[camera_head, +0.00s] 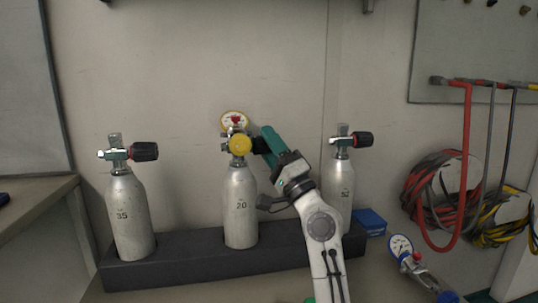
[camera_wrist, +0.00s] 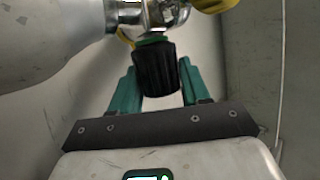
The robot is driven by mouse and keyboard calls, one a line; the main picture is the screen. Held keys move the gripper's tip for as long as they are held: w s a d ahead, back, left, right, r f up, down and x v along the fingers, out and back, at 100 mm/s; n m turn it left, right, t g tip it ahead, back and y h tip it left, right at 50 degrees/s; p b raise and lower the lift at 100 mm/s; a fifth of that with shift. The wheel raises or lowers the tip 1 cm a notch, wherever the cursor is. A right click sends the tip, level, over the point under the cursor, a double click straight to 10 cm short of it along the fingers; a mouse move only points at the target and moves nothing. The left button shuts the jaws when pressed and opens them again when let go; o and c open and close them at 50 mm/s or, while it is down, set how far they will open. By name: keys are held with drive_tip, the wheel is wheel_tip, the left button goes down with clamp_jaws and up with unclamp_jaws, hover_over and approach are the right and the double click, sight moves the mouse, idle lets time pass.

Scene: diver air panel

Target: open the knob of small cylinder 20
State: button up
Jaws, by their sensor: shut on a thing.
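Small cylinder 20 (camera_head: 240,208) is a silver bottle standing upright in the middle of the dark rack. A metal valve with a yellow round part (camera_head: 240,144) sits on its top. Its black knob (camera_wrist: 156,68) points to the right in the head view, where my gripper (camera_head: 264,143) partly hides it. In the wrist view, the green fingers of my gripper (camera_wrist: 157,82) lie on both sides of the knob and are shut on it. Part of the cylinder (camera_wrist: 45,40) shows at upper left there. The knob's turn position cannot be told.
Cylinder 35 (camera_head: 129,215) stands at left and another cylinder (camera_head: 338,188) at right, partly behind my arm. The dark rack (camera_head: 180,245) holds them. A blue box (camera_head: 371,222), a gauge (camera_head: 401,246) and hung hoses (camera_head: 465,165) are at right. A round gauge (camera_head: 234,121) shows above the middle valve.

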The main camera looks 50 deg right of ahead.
drive_tip(key=shift+f, duration=0.1)
idle(0.3)
drive_tip(key=o, duration=1)
drive_tip(key=b+v, duration=0.1)
drive_tip(key=v, duration=0.9)
drive_tip(key=shift+s+f, duration=0.2)
drive_tip(key=shift+s, duration=0.1)
